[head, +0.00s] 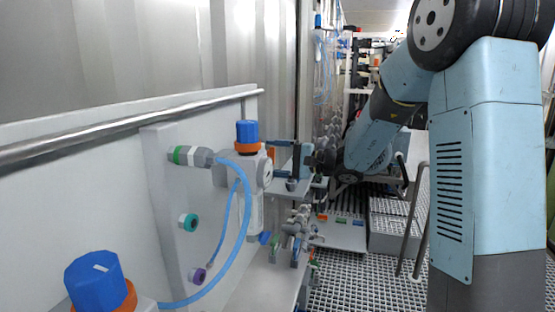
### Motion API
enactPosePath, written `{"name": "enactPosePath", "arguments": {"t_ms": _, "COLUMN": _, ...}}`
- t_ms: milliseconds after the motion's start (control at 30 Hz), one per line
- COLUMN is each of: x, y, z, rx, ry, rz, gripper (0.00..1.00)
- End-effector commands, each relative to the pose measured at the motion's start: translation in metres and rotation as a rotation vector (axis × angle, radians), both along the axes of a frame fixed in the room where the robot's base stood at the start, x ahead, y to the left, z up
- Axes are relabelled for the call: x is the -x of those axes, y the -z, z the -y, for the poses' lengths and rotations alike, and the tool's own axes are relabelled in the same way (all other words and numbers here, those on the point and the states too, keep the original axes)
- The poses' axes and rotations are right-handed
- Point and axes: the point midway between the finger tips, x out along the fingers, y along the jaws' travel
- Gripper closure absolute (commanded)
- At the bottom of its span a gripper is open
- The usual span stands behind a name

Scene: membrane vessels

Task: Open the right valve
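My arm reaches from the right toward the wall on the left. My gripper (290,162) seems to be the small blue-grey part at the arm's far end, beside the white housing; its fingers are too small to make out. Two blue-capped valves with orange rings show on the left: one upright (247,134) on a white body on the panel, one larger (97,281) at the lower left. Small valves with green and blue handles (295,243) sit on grey pipework below the gripper. I cannot tell which is the right valve. The gripper seems apart from the blue caps.
A blue hose (245,215) loops in front of the white panel (165,240). A metal rail (130,122) runs along its top. Green (188,222) and purple (197,275) ports stick out. Grey boxes (395,225) and handrails stand right over a grated floor (365,290).

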Motion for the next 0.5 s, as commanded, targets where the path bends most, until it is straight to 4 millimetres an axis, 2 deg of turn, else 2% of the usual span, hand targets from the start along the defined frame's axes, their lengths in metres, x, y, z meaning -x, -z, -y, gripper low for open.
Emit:
{"name": "enactPosePath", "arguments": {"t_ms": 267, "x": -0.001, "y": -0.001, "z": 0.004, "rx": -0.001, "ry": 0.004, "rz": 0.002, "gripper": 0.19}}
{"name": "enactPosePath", "arguments": {"t_ms": 367, "x": 0.002, "y": -0.002, "z": 0.011, "rx": 0.000, "ry": 0.005, "rz": 0.003, "gripper": 0.19}}
{"name": "enactPosePath", "arguments": {"t_ms": 500, "x": 0.009, "y": -0.001, "z": 0.031, "rx": -0.001, "ry": 0.007, "rz": 0.003, "gripper": 0.19}}
